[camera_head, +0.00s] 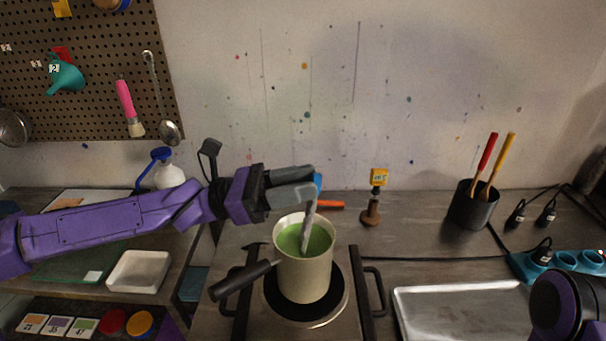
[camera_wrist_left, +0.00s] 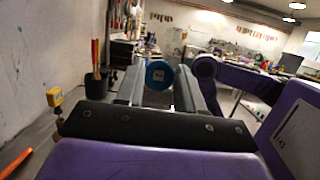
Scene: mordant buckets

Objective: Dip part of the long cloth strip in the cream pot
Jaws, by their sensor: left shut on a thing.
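The cream pot (camera_head: 304,277) stands on the round burner, with green liquid (camera_head: 318,240) inside and a dark handle to the left. My right gripper is out of view.
A metal tray (camera_head: 465,310) lies right of the burner. A black holder (camera_head: 472,207) with red and yellow handles and a small stand with a yellow tag (camera_head: 371,212) are behind. A white tray (camera_head: 139,272) is at left. My right arm shows at lower right.

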